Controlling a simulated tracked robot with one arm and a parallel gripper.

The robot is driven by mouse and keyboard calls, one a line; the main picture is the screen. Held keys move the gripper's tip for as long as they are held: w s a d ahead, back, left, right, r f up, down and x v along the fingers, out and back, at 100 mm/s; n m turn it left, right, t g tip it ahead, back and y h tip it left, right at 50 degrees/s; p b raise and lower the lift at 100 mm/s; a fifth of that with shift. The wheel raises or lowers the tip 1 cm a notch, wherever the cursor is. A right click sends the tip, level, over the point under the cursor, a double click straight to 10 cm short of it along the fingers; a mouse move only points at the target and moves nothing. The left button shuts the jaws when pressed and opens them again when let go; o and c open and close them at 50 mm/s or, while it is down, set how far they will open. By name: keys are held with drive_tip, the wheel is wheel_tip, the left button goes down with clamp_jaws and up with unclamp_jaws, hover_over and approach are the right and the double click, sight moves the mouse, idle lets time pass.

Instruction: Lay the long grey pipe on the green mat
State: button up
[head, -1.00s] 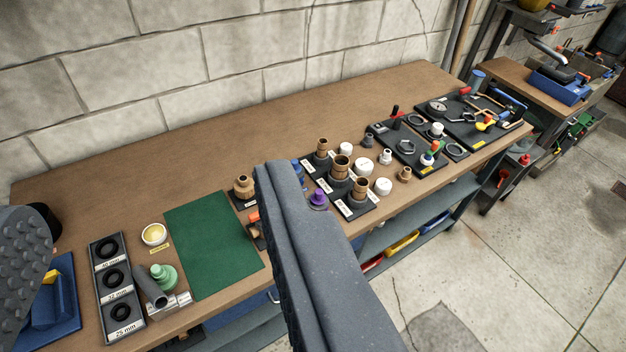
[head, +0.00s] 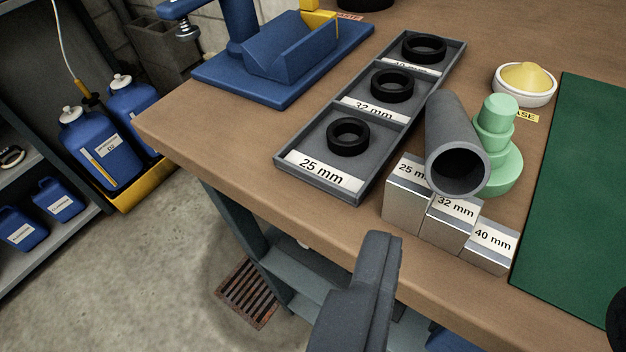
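A grey pipe (head: 446,123) lies with its open end toward me, at the silver stepped blocks marked 25, 32 and 40 mm (head: 408,205). A pale green stepped piece (head: 497,145) is close on its right. How the pipe is supported is hard to tell. The green mat (head: 585,190) lies bare to the right, partly cut off. My gripper (head: 497,280) is open and empty at the bench's front edge, nearer me than the pipe. One finger shows at the lower middle; a dark shape at the lower right edge seems to be the other.
A grey three-part tray with black rings (head: 325,178) lies left of the pipe. A blue fixture (head: 290,62) stands behind it. A bowl of yellow grease (head: 525,84) is between pipe and mat. Blue jugs (head: 98,145) stand on the left. Bare bench shows along the front edge.

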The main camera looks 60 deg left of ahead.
sight(459, 177)
drive_tip(key=x, duration=0.2)
drive_tip(key=b+x, duration=0.1)
drive_tip(key=x, duration=0.5)
drive_tip(key=shift+s+a+f+b, duration=0.3)
drive_tip(key=shift+s+f, duration=0.05)
drive_tip(key=shift+f, duration=0.05)
drive_tip(key=shift+w+a+f, duration=0.1)
drive_tip(key=shift+w+a, duration=0.2)
drive_tip(key=shift+w, duration=0.25)
drive_tip(key=b+x, duration=0.2)
drive_tip(key=x, duration=0.3)
drive_tip(key=shift+s+a+f, duration=0.1)
drive_tip(key=shift+f, duration=0.05)
drive_tip(key=c, duration=1.2)
drive_tip(key=shift+o, duration=0.2)
